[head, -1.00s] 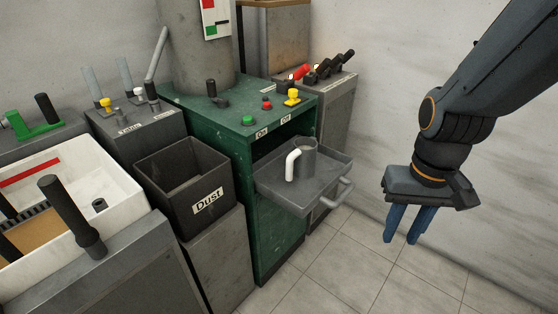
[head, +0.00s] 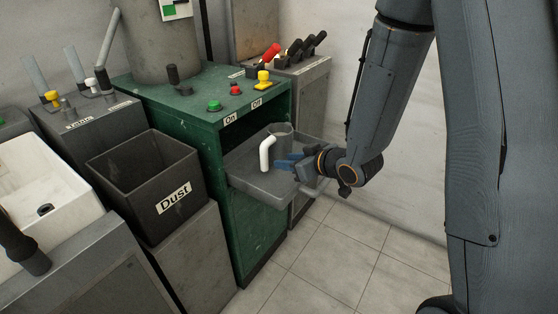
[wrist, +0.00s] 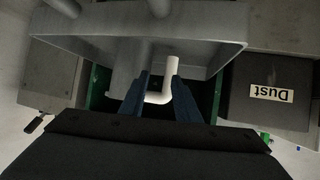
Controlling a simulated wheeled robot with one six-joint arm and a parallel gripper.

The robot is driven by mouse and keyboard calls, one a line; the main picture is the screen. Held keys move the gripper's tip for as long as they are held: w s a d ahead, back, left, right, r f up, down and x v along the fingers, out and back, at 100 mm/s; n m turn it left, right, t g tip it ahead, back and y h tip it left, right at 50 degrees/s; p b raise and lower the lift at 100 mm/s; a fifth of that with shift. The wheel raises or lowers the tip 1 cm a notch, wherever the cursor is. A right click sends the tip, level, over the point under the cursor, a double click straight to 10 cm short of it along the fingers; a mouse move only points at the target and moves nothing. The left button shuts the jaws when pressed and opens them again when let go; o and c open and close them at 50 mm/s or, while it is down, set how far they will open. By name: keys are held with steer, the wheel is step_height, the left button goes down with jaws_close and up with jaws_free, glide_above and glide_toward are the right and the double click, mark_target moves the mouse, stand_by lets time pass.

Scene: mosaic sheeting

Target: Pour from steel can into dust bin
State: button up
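The grey steel can (head: 281,141) with a white bent handle (head: 266,153) stands upright on the pulled-out tray of the green cabinet. In the wrist view the white handle (wrist: 172,66) shows between and beyond the fingertips, with the grey can (wrist: 125,72) beside it. My gripper (head: 281,163) reaches in from the right, low over the tray. Its blue fingers (wrist: 161,82) are apart, with the handle in the gap; whether they touch it I cannot tell. The dark dust bin (head: 140,196), labelled "Dust", stands left of the cabinet; it also shows in the wrist view (wrist: 270,113).
The tray (head: 252,183) has a raised rim near my gripper. The green cabinet (head: 256,247) carries green, red and yellow buttons on top. A white basin (head: 70,208) stands left of the bin. Tiled floor (head: 330,262) is open in front.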

mark_target(266, 159)
steer(key=shift+a+f+n+y, duration=0.1)
steer(key=shift+a+n+y, duration=0.2)
steer(key=shift+a+y, duration=0.6)
steer(key=shift+w+a, duration=0.25)
steer(key=shift+a, duration=0.3)
steer(key=x, duration=0.6)
steer(key=shift+w, duration=0.1)
steer(key=shift+x, duration=2.6)
steer(key=shift+d+f, duration=0.15)
jaws_close()
